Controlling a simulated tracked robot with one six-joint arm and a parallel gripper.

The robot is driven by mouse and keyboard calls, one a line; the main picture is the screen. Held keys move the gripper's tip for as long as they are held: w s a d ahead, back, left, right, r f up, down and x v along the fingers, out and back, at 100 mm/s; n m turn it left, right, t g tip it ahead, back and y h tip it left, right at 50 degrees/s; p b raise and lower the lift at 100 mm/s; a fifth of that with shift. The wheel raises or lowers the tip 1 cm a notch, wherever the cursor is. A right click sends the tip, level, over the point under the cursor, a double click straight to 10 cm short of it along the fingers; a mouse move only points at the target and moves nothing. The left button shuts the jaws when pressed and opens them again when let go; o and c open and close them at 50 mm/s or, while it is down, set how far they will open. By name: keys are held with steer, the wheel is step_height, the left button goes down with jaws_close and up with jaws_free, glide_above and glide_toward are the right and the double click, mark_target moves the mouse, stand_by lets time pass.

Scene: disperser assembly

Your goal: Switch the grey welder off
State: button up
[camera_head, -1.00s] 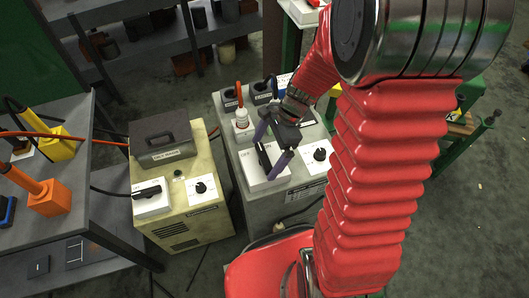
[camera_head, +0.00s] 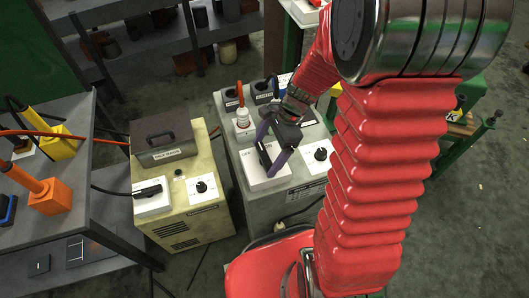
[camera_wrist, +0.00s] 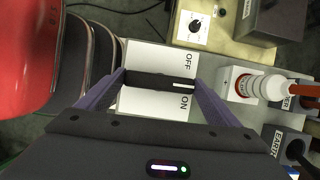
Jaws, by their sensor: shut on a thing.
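The grey welder (camera_head: 252,202) stands in the middle of the head view. On its top is a white switch plate (camera_wrist: 155,56) marked OFF and ON, with a black switch handle (camera_wrist: 158,82) across it. My gripper (camera_head: 264,157) reaches down to the plate, and its purple fingers are shut on the handle, one at each end. In the wrist view, the handle lies crosswise between the OFF and ON labels, its white mark at the right end. The fingers partly hide the handle in the head view.
A yellowish welder (camera_head: 186,228) with its own black switch (camera_head: 148,191) stands just left. A white-and-red plug (camera_head: 242,120) and dark sockets are behind the plate. A dial (camera_head: 320,154) is to its right. A table with orange (camera_head: 48,198) and yellow clamps is at far left.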

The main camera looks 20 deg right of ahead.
steer(key=shift+d, duration=0.15)
steer(key=n, duration=0.1)
steer(key=n+g, duration=0.1)
steer(key=n, duration=0.2)
steer(key=shift+w+g+h, duration=0.25)
steer(key=shift+g+h, duration=0.05)
steer(key=n+g+h, duration=0.1)
steer(key=n, duration=0.4)
steer(key=shift+w, duration=0.15)
steer(key=n, duration=0.1)
steer(key=n+g+h, duration=0.1)
steer(key=n, duration=0.2)
steer(key=shift+a, duration=0.25)
steer(key=n+h, duration=0.1)
steer(key=n, duration=0.1)
steer(key=n+h, duration=0.1)
steer(key=n, duration=0.1)
steer(key=shift+w+a+n+g, duration=0.1)
steer(key=shift+a+n+g, duration=0.05)
steer(key=shift+n+g, duration=0.15)
steer(key=o, duration=0.9)
steer(key=shift+o, duration=0.2)
steer(key=shift+r, duration=0.1)
